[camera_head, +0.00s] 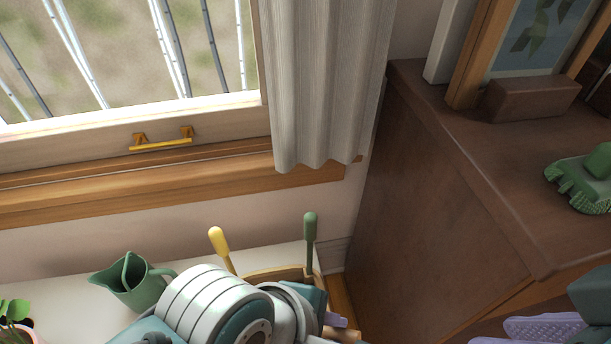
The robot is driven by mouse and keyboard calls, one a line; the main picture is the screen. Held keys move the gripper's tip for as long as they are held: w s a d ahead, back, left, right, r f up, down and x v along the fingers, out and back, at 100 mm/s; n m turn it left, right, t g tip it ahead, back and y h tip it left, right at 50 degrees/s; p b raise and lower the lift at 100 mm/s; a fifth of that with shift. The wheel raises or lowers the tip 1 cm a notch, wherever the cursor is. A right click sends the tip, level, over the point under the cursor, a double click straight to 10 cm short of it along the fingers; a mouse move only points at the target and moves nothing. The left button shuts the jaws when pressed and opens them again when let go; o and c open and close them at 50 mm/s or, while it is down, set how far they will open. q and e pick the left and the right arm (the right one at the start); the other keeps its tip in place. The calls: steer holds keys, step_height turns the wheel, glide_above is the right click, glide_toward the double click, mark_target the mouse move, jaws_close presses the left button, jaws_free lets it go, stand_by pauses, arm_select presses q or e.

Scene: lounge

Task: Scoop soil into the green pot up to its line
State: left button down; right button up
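No green pot with a line and no soil can be made out. Two upright tool handles, one yellow (219,240) and one green (310,228), stand at a wooden-edged holder (270,274) on the white surface by the window; their lower ends are hidden behind my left arm. Lavender parts of my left gripper (342,328) show just beyond that arm at the bottom edge, mostly hidden, so its opening is unclear. My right gripper (520,331) is at the bottom right, cut by the frame, with its two lavender fingers apart and nothing seen between them.
A green jug (134,282) stands on the white surface (62,296), left of my arm. A potted plant (14,318) is at the left bottom corner. A brown cabinet (440,190) fills the right, bearing a picture frame (540,40) and a green toy-like object (585,180).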

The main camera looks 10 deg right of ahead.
arm_select(q)
steer(key=shift+s+d+r+t+y+p, duration=0.2)
steer(key=shift+d+r+y+p, duration=0.1)
steer(key=shift+r+p, duration=0.4)
steer(key=shift+s+d+r+t+y+p, duration=0.15)
steer(key=shift+d+r+y+p, duration=0.25)
steer(key=shift+p, duration=0.4)
steer(key=shift+s+d+r+t+y+p, duration=0.15)
steer(key=shift+r+t+y+p, duration=0.15)
steer(key=shift+r+p, duration=0.15)
steer(key=shift+f, duration=0.1)
